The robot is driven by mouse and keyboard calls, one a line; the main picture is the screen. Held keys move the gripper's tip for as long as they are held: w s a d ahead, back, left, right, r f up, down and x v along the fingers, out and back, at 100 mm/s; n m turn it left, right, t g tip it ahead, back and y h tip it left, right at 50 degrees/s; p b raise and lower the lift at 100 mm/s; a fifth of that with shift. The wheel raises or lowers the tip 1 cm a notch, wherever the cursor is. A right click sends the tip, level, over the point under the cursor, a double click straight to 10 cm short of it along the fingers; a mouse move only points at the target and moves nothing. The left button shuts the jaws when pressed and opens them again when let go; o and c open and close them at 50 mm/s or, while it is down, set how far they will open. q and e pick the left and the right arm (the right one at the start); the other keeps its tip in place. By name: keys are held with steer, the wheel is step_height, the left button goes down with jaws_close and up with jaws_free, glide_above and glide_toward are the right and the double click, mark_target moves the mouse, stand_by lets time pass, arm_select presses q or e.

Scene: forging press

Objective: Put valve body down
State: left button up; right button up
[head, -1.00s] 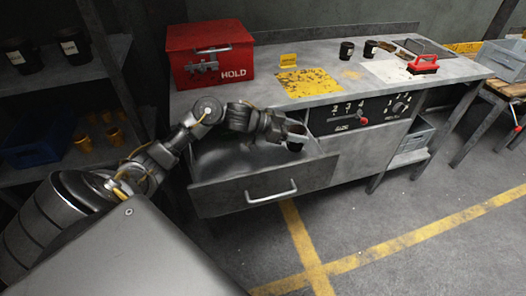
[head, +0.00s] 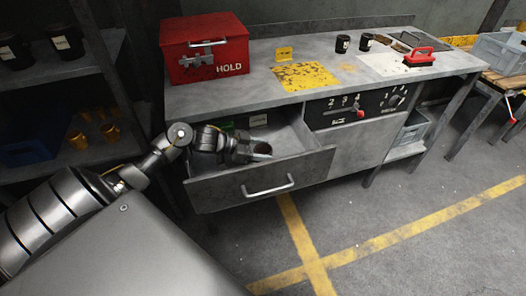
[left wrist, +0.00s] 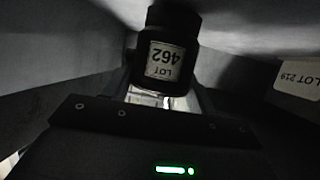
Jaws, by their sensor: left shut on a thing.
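The valve body (left wrist: 168,75) is a dark cylinder with a white label reading LOT 462, upside down in the left wrist view. My left gripper (head: 262,152) is shut on it, inside the open drawer (head: 235,188) of the bench. In the head view the valve body is hard to make out at the fingers. I cannot tell whether it touches the drawer floor. My right gripper is not in view.
A red HOLD box (head: 204,50), a yellow mat (head: 304,76) and black cups (head: 342,43) are on the bench top. A control panel (head: 360,107) is right of the drawer.

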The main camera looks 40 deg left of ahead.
arm_select(q)
steer(key=shift+w+f, duration=0.1)
steer(key=shift+f, duration=0.05)
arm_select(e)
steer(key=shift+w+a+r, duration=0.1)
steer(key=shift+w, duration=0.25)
arm_select(q)
steer(key=shift+f, duration=0.15)
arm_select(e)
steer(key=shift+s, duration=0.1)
arm_select(q)
steer(key=o, duration=1.3)
steer(key=shift+c, duration=0.2)
steer(key=v, duration=0.7)
steer(key=shift+d, duration=0.1)
steer(key=shift+s+a+r, duration=0.2)
steer(key=shift+s+r, duration=0.1)
steer(key=shift+r, duration=0.05)
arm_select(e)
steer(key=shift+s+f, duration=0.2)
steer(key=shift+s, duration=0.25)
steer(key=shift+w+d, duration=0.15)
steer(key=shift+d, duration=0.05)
